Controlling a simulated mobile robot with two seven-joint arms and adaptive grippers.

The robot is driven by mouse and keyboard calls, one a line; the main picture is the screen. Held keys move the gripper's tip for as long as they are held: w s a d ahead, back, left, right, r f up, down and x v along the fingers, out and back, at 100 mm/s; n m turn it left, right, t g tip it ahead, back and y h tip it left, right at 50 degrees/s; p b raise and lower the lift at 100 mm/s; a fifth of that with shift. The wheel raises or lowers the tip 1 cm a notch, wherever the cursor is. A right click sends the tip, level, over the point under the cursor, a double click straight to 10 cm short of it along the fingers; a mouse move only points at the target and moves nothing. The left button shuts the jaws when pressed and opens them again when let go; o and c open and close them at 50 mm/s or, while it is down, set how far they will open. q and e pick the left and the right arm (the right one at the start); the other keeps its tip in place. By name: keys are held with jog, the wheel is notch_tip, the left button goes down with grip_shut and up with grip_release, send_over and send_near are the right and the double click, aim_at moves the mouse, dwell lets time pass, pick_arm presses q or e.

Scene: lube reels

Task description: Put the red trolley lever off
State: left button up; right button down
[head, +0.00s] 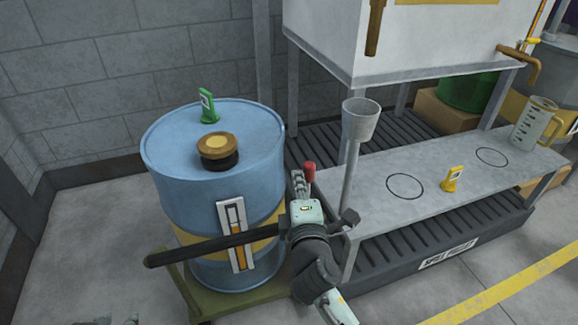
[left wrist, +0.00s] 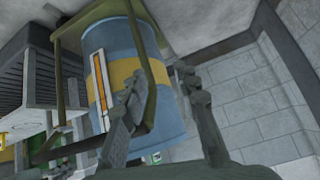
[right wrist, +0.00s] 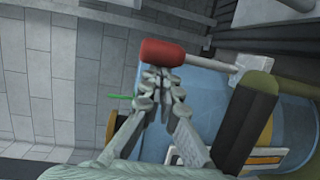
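The red trolley lever (head: 310,171) shows as a red knob right of the blue drum. In the right wrist view the red knob (right wrist: 172,52) lies across the fingertips, on a grey shaft reaching right to a pale block. My right gripper (head: 298,178) is beside the knob, fingers together with nothing visible between them; contact with the knob cannot be told. The olive trolley (head: 182,290) carries the drum (head: 165,195). My left gripper (left wrist: 160,78) is open and empty, facing the drum and trolley; its tips barely show at the head view's bottom edge.
The trolley's black handle bar (head: 205,246) crosses in front of the drum. A grey bench (head: 425,195) with a funnel (head: 360,120), yellow tag (head: 452,178) and jug (head: 534,120) stands right. A green tag (head: 207,107) and cap (head: 218,150) top the drum. Floor at left is clear.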

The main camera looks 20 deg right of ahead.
pick_arm(q)
jog(key=w+d+r+t+h+b, duration=0.35)
jog(key=w+d+r+t, duration=0.3)
jog(key=d+r, duration=0.3)
jog(key=s+d+r+t+h+b, duration=0.1)
jog(key=s+r+t+h, duration=0.1)
jog(key=r, duration=0.5)
jog(key=s+d+r+t+h+b, duration=0.1)
jog(key=d+r+t+h, duration=0.1)
jog(key=r+t, duration=0.3)
notch_tip(320, 180, up, 2)
jog(key=shift+s+m, duration=0.35)
jog(key=shift+m, duration=0.05)
pick_arm(e)
jog(key=shift+s+d+f+t, duration=0.1)
jog(key=shift+s+f+t, duration=0.2)
jog(key=shift+s, duration=0.3)
jog(key=shift+s+d+f+t, duration=0.1)
jog(key=shift+s+f+t, duration=0.1)
jog(key=shift+s+t, duration=0.3)
pick_arm(q)
jog(key=shift+s, duration=0.1)
pick_arm(e)
jog(key=shift+s, duration=0.25)
pick_arm(q)
jog(key=shift+a, duration=0.1)
pick_arm(e)
jog(key=v, duration=1.2)
jog(key=shift+a, duration=0.2)
jog(key=shift+r, duration=0.1)
